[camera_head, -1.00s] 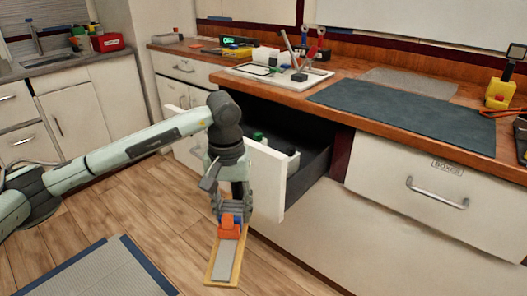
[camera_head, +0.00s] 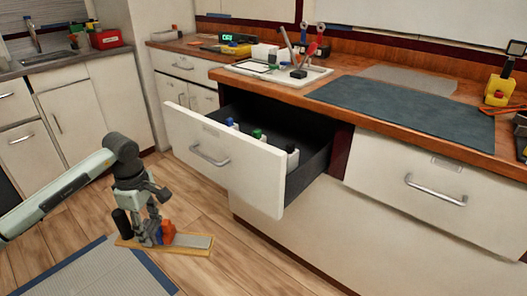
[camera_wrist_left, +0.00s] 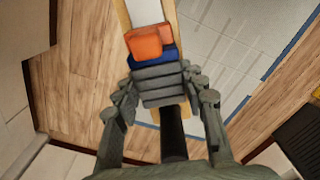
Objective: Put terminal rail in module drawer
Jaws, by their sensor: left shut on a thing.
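The terminal rail is a long tan strip with a grey bar (camera_head: 192,241) and orange, blue and grey blocks. In the head view it is held low, left of the open drawer, with its bare end pointing right. My left gripper (camera_head: 152,228) is shut on its grey blocks. In the left wrist view the gripper's fingers (camera_wrist_left: 160,90) flank those blocks, beside the orange block (camera_wrist_left: 150,41). The open drawer (camera_head: 232,165) has a white front with a metal handle and a dark inside. Its front hides part of the inside. My right gripper is not in view.
Bottles with blue (camera_head: 230,121), green (camera_head: 257,133) and black (camera_head: 291,148) caps stand in the open drawer. A shut drawer (camera_head: 430,195) is at the right. The wooden counter (camera_head: 330,78) overhangs the drawer's back. A grey mat (camera_head: 95,270) lies on the floor.

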